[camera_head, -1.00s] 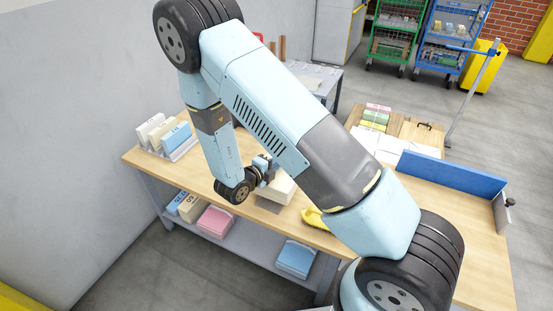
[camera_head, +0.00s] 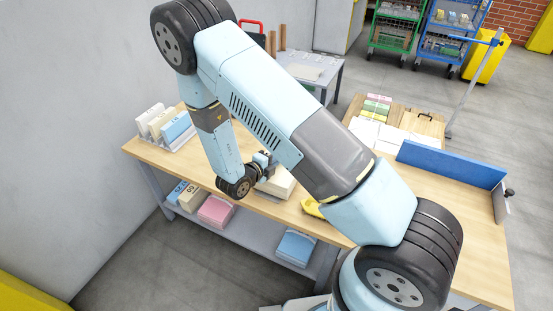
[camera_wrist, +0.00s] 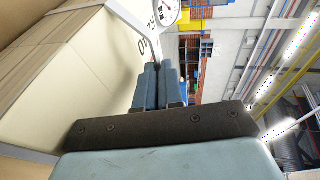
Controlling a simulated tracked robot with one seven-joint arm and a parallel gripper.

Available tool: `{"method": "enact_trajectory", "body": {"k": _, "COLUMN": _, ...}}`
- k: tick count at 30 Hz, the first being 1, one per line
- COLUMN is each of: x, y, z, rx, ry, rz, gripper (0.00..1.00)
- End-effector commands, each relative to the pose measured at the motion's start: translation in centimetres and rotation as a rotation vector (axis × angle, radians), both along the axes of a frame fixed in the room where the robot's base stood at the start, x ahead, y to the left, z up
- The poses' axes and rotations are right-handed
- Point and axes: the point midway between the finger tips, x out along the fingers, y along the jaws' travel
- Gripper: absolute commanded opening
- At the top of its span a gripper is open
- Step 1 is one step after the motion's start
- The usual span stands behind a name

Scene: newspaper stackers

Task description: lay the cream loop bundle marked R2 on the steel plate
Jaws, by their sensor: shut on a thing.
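My gripper (camera_head: 266,168) is low over the wooden table in the head view, shut on a cream bundle (camera_head: 281,184), which is partly hidden by my arm. In the wrist view my gripper's fingers (camera_wrist: 159,80) are close together against the cream bundle (camera_wrist: 85,85). Its layered edge is at the left, and a pale band crosses it with dark print only partly in sight. I cannot read R2 on it. The steel plate cannot be made out clearly; the area under the bundle is mostly covered, so I cannot tell whether they touch.
Cream and blue bundles stand in a rack (camera_head: 183,144) at the table's left end. Pink (camera_head: 216,210) and blue (camera_head: 296,248) bundles lie on the lower shelf. A yellow object (camera_head: 312,207) is right of the cream bundle. A blue upright panel (camera_head: 452,166) edges the table's right part.

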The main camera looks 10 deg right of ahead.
Motion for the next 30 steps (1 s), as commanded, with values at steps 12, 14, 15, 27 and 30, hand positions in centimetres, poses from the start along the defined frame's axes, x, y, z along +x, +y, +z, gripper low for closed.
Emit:
{"method": "enact_trajectory", "body": {"k": 12, "x": 0.08, "y": -0.1, "z": -0.31, "rx": -0.002, "ry": -0.003, "rz": -0.001, "gripper": 0.0}}
{"method": "enact_trajectory", "body": {"k": 14, "x": 0.08, "y": -0.13, "z": -0.39, "rx": -0.002, "ry": -0.003, "rz": -0.002, "gripper": 0.0}}
{"method": "enact_trajectory", "body": {"k": 15, "x": 0.08, "y": -0.13, "z": -0.43, "rx": -0.002, "ry": -0.003, "rz": -0.002, "gripper": 0.0}}
{"method": "enact_trajectory", "body": {"k": 27, "x": 0.08, "y": -0.11, "z": -0.85, "rx": -0.002, "ry": -0.003, "rz": -0.002, "gripper": 0.12}}
{"method": "enact_trajectory", "body": {"k": 30, "x": 0.06, "y": -0.1, "z": -0.89, "rx": -0.001, "ry": -0.002, "rz": -0.001, "gripper": 0.21}}
